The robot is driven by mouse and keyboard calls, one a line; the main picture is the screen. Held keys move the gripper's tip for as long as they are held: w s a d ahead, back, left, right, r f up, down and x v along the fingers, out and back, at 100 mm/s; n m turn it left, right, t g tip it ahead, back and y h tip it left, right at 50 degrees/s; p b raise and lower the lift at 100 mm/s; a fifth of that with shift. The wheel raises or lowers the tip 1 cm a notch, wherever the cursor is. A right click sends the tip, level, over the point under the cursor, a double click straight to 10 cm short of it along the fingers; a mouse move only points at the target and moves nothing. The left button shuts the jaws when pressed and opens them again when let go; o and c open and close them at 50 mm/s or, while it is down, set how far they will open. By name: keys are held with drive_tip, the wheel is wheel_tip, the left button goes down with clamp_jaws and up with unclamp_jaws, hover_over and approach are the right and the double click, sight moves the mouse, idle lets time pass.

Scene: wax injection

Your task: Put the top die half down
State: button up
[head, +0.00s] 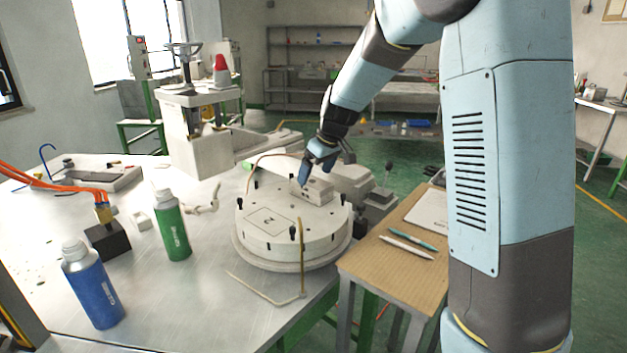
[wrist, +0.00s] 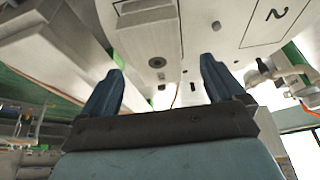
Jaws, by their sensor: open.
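The top die half looks to be the round white disc (head: 268,226) marked "2", lying flat on a round base (head: 290,266) on the metal table in the head view. A pale rectangular block (head: 318,190) sits on its upper face, and dark pins stand around its rim. My gripper (head: 318,174) is just above and beside this block. In the wrist view my gripper (wrist: 163,78) is open, with its two blue fingers wide apart and nothing between them. The white disc with its "2" label (wrist: 274,14) fills the view beyond the fingers. Whether a fingertip touches the block is unclear.
A green bottle (head: 171,228) and a blue bottle (head: 91,287) stand on the table (head: 185,300) at left. A wooden side table (head: 375,265) with two pens is at right. A thin bent rod (head: 301,262) stands before the disc.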

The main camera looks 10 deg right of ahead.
drive_tip(key=v, duration=1)
drive_tip(key=s+d+r+m+t+h, duration=0.1)
drive_tip(key=s+d+r+m, duration=0.15)
drive_tip(key=s, duration=0.55)
drive_tip(key=s+d+r+m, duration=0.15)
drive_tip(key=s+d, duration=0.25)
drive_tip(key=s, duration=0.4)
drive_tip(key=s+d+f+m+t+h, duration=0.1)
drive_tip(key=s+d+m, duration=0.15)
drive_tip(key=s, duration=0.65)
drive_tip(key=s+d+f+m+h, duration=0.1)
drive_tip(key=s+d+m, duration=0.15)
drive_tip(key=s, duration=0.55)
drive_tip(key=n+t+y, duration=0.1)
drive_tip(key=n+y, duration=0.5)
drive_tip(key=n, duration=0.3)
approach(313, 181)
drive_tip(key=x, duration=0.3)
drive_tip(key=shift+d+f, duration=0.1)
drive_tip(key=shift+f, duration=0.4)
drive_tip(key=shift+a+r+x, duration=0.1)
drive_tip(key=shift+a+x, duration=0.05)
drive_tip(key=shift+x, duration=1.2)
drive_tip(key=shift+a+r+x, duration=0.15)
drive_tip(key=shift+x, duration=1.15)
drive_tip(key=shift+w, duration=0.1)
drive_tip(key=shift+c, duration=0.4)
drive_tip(key=c, duration=1.3)
